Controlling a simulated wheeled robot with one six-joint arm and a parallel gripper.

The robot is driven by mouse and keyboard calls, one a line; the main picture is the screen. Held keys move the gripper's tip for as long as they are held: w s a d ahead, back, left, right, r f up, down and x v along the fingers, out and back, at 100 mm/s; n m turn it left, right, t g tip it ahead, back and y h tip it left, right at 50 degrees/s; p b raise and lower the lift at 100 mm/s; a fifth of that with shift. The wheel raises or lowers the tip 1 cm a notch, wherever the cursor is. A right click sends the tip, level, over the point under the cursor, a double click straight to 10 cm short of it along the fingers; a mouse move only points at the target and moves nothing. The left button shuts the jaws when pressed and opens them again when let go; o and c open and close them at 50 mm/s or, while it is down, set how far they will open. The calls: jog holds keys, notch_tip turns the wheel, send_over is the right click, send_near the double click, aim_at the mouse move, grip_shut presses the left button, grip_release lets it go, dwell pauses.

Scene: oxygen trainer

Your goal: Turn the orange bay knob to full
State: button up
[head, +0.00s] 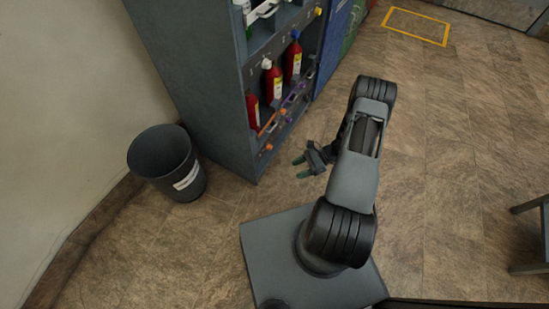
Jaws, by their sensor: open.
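The grey rack (192,70) stands left of centre in the head view, with red bottles on its shelves. On its lower front edge is a small orange knob (268,148); its setting is too small to read. A slanted orange bar or handle (267,124) shows just above it, by the lowest red bottle (252,109). My gripper (302,167) is open and empty, with its two fingers apart and pointing left towards the rack's lower front. It is to the right of the orange knob and apart from it.
A dark bin (164,165) with a white label stands on the floor left of the rack. A red bottle with a white cap (273,82) and one with a blue cap (294,58) stand higher up. Stool or table legs (529,235) are at right. The floor between is clear.

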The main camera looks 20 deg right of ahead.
notch_tip(320, 180, down, 14)
jog(key=w+r+m+t+y+b, duration=0.1)
jog(key=w+m+t+b, duration=0.15)
jog(key=m+t, duration=0.5)
jog(key=m+t+h, duration=0.1)
jog(key=m+t, duration=0.3)
jog(key=t, duration=0.1)
send_near(271, 148)
jog(key=shift+m, duration=0.25)
jog(key=b+x, duration=0.1)
jog(key=x, duration=0.1)
jog(key=b+x, duration=0.1)
jog(key=x, duration=0.2)
jog(key=b+x, duration=0.1)
jog(key=x, duration=0.2)
jog(key=shift+w+f, duration=0.25)
jog(key=shift+f, duration=0.05)
jog(key=c, duration=0.9)
jog(key=shift+c, duration=0.2)
